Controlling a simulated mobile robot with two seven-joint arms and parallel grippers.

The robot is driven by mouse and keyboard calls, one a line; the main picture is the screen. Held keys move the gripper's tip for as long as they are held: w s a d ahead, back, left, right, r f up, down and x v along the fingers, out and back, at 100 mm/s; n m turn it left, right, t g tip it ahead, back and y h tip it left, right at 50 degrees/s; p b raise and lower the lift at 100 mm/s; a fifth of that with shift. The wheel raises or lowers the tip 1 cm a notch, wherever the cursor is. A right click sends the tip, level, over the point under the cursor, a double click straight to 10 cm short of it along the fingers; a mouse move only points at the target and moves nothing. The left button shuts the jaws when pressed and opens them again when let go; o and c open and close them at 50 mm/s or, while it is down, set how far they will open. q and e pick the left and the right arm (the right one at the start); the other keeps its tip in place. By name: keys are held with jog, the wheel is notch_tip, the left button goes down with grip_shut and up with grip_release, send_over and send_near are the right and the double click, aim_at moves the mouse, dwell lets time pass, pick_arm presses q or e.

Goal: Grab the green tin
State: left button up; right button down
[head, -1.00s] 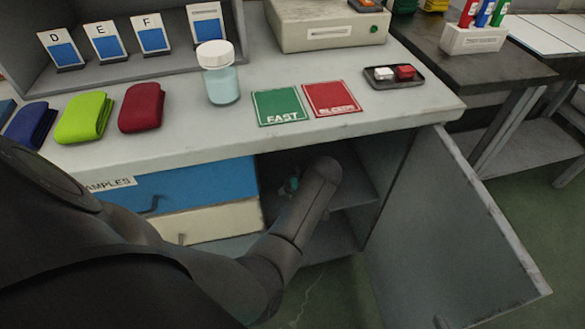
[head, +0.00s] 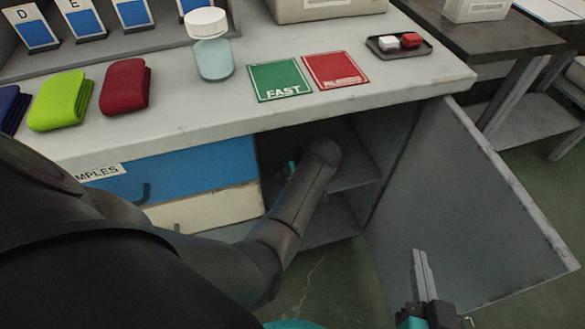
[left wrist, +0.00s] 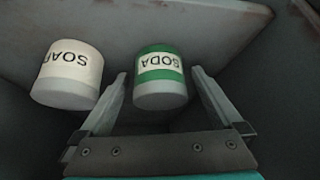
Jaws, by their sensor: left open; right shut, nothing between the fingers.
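The green tin (left wrist: 160,75), marked SODA with a green band over a pale end, shows in the left wrist view inside the cupboard. My left gripper (left wrist: 160,78) is open, with one finger on each side of the tin in the picture and a gap at both sides. I cannot tell how deep the tin sits between the fingers. In the head view the left forearm reaches into the cupboard and hides the tin and most of that gripper. My right gripper (head: 422,268) is shut and empty, in front of the open cupboard door.
A white SOAP tin (left wrist: 68,77) stands left of the green tin, close to the left finger in the picture. The cupboard door (head: 455,200) hangs open at the right.

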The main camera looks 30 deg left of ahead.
dwell(0.3)
pick_arm(q)
jog(key=c, duration=1.4)
